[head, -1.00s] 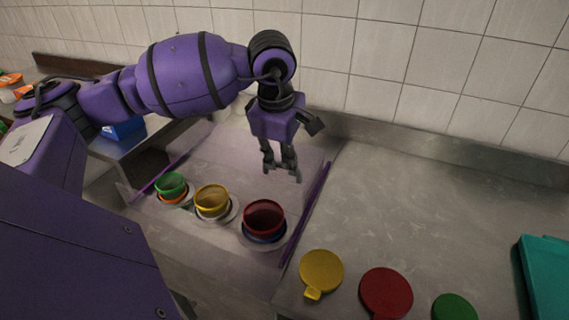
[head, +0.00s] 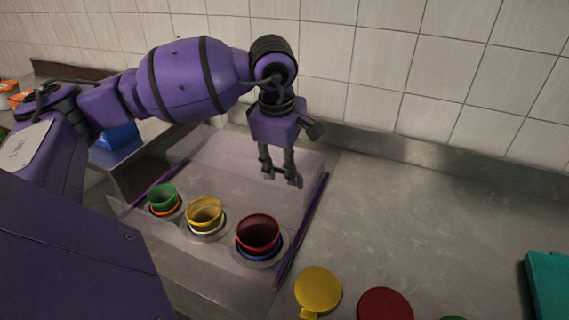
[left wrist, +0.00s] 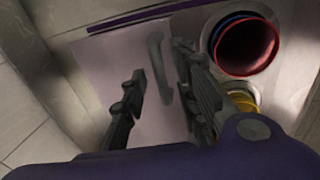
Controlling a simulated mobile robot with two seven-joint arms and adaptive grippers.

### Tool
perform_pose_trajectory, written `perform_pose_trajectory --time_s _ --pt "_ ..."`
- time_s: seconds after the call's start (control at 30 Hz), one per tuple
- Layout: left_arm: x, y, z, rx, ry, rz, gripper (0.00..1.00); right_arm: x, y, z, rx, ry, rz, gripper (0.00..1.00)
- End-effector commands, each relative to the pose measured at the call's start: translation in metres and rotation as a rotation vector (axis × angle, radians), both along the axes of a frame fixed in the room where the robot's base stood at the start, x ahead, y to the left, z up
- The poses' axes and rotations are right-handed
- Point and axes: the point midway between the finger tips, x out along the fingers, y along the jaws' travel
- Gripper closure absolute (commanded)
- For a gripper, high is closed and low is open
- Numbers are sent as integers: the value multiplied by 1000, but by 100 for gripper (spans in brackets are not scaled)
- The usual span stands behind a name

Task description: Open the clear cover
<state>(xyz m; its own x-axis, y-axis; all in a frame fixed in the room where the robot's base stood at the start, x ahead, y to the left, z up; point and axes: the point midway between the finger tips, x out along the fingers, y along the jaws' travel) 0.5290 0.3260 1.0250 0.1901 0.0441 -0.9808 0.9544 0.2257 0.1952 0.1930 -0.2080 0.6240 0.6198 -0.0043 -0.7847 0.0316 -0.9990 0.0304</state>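The clear cover (head: 302,228) is a see-through sheet with purple side edges, lying closed over the bowls in the counter. Under it are a green bowl (head: 162,197), a yellow bowl (head: 205,212) and a dark red bowl (head: 258,234). My left gripper (head: 281,180) points down over the rear right part of the cover, with its fingers apart. In the left wrist view, a greyish handle (left wrist: 159,66) of the cover shows between the spread fingers (left wrist: 165,105); contact cannot be told. My right gripper is not in view.
A yellow lid (head: 318,288) and a red lid (head: 385,304) lie on the steel counter right of the cover. A teal box (head: 547,285) stands at the far right. A tiled wall (head: 420,70) closes off the back. The counter behind the lids is clear.

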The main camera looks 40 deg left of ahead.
Motion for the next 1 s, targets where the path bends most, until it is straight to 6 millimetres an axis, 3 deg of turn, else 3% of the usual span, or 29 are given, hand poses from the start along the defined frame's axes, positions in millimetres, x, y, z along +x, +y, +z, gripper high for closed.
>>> perform_pose_trajectory --time_s 0.27,0.73,1.0 --pt "-2 0 16 2 -5 1 72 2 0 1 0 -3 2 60" --pt "-19 -5 104 0 -3 0 72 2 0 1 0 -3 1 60" --pt "-23 -6 118 -1 0 0 72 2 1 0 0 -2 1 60"
